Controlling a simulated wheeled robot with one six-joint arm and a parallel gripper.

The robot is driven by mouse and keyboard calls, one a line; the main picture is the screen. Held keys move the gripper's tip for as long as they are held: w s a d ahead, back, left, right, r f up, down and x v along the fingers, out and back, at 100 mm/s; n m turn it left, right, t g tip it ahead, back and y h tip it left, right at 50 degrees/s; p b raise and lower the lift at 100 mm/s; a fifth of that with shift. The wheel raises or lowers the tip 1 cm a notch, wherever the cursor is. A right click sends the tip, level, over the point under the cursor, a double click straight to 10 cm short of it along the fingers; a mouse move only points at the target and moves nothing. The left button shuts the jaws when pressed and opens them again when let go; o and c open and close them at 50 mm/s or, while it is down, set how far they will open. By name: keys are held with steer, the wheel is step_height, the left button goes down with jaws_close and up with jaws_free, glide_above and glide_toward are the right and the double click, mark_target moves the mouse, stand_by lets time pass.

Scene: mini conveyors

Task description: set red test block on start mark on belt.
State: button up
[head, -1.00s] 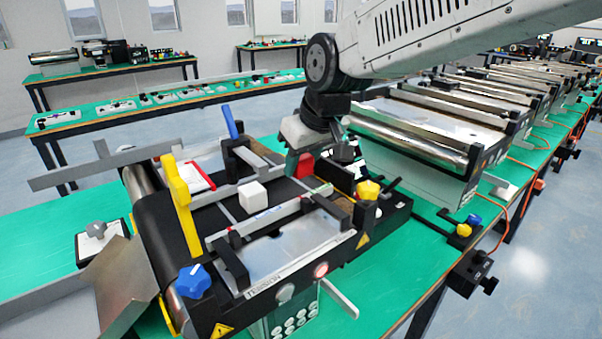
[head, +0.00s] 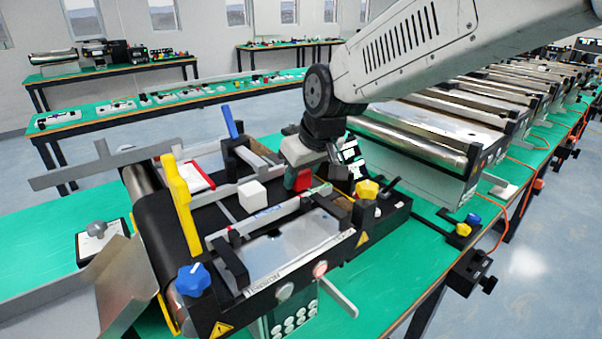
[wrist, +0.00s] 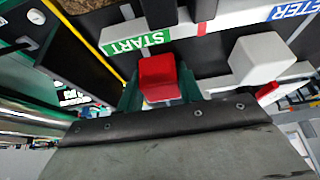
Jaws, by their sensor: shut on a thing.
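The red test block (head: 302,181) is between the fingers of my gripper (head: 298,172), low over the black belt's far right end. In the wrist view the red block (wrist: 158,78) sits between the green fingers of my gripper (wrist: 160,92), and its lower part is hidden. The green START label (wrist: 136,44) lies on the light rail just beyond the block. The black belt (wrist: 205,52) shows around the block. I cannot tell whether the block touches the belt.
A white block (head: 252,195) stands on the belt to the left of the red one, and also shows in the wrist view (wrist: 257,58). A yellow upright (head: 182,207), a blue knob (head: 193,280) and a yellow knob (head: 367,190) stick up around the conveyor.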

steer(key=shift+s+f, duration=0.15)
steer(key=shift+f, duration=0.35)
steer(key=o, duration=1)
steer(key=shift+d+f, duration=0.1)
steer(key=shift+r, duration=0.35)
steer(key=shift+o, duration=0.4)
steer(key=v, duration=1.2)
steer(key=shift+w+r, duration=0.25)
steer(key=shift+r, duration=0.2)
steer(key=s+d+f+m+g+h, duration=0.1)
steer(key=s+d+f+m, duration=0.2)
steer(key=s+d, duration=0.7)
steer(key=s+d+f+m+g+h, duration=0.1)
steer(key=s+d+f+m+g, duration=0.1)
steer(key=s+d+f, duration=0.5)
steer(key=s+d+m, duration=0.1)
steer(key=s+d, duration=0.2)
steer(key=s, duration=0.3)
steer(key=shift+m+h, duration=0.4)
steer(key=shift+f, duration=0.1)
